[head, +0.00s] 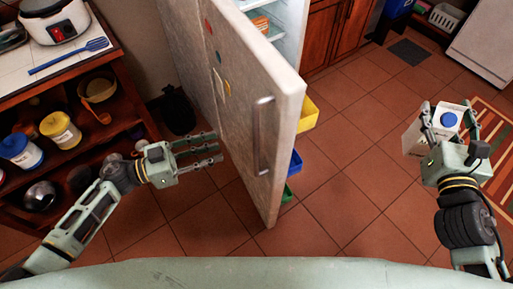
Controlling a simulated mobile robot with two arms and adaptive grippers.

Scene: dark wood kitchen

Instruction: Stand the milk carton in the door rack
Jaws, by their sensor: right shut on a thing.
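The milk carton (413,136) is white with a blue cap and is at the right of the head view. My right gripper (452,116) is shut on it and holds it above the tiled floor; the fingers and palm hide part of it. The fridge door (250,75) stands partly open in the middle, with its vertical handle (263,135) towards me. On the door's inner side the edges of a yellow rack (308,114), a blue rack (295,162) and a green rack (287,193) show; their insides are hidden. My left gripper (218,148) is open and empty, close to the door's outer face.
A wooden shelf unit (115,60) with jars, bowls and a rice cooker (53,20) stands at the left. The fridge interior (285,22) shows behind the door, with an item on a shelf. The tiled floor (350,170) between door and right arm is clear. A striped rug (498,150) lies at the right.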

